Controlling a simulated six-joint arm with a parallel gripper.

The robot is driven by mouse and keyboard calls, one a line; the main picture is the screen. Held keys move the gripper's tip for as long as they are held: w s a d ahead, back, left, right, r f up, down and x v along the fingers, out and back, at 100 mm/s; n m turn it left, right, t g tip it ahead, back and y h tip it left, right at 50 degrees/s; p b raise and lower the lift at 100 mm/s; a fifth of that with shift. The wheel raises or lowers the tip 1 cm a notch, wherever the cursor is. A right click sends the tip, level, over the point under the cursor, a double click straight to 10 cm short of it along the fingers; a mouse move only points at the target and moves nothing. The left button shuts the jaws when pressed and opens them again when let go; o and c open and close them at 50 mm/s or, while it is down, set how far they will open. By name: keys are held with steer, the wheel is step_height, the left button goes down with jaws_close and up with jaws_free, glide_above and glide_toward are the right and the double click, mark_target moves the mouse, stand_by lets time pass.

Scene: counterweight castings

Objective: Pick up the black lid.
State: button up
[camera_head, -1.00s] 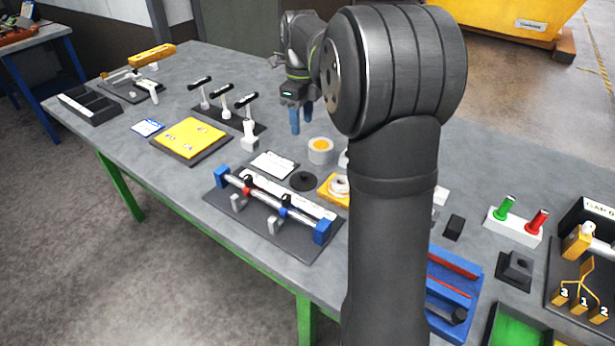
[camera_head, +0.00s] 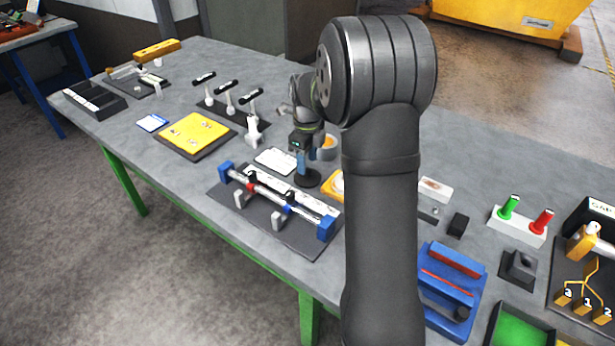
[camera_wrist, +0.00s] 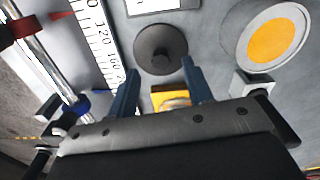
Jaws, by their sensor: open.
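The black lid (camera_wrist: 161,48) is a round dark disc with a small knob in its middle, flat on the grey table. In the head view the black lid (camera_head: 307,179) is partly hidden behind my gripper (camera_head: 303,160). In the wrist view my gripper (camera_wrist: 160,82) is open, with its two blue fingers apart and nothing between them. The fingertips point at the lid, one toward each side of its near edge. I cannot tell whether they touch it.
A fixture with a metal rod and ruler (camera_head: 275,208) stands close at the lid's left. A white round container with an orange top (camera_wrist: 272,40) is at the right in the wrist view. A white card (camera_head: 276,161) and a yellow block (camera_wrist: 170,98) lie near the lid.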

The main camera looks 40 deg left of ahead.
mark_target(308, 170)
step_height(308, 170, down, 3)
steer(key=shift+f, duration=0.2)
steer(key=shift+c, duration=0.5)
jaws_close()
steer(key=shift+r, duration=0.1)
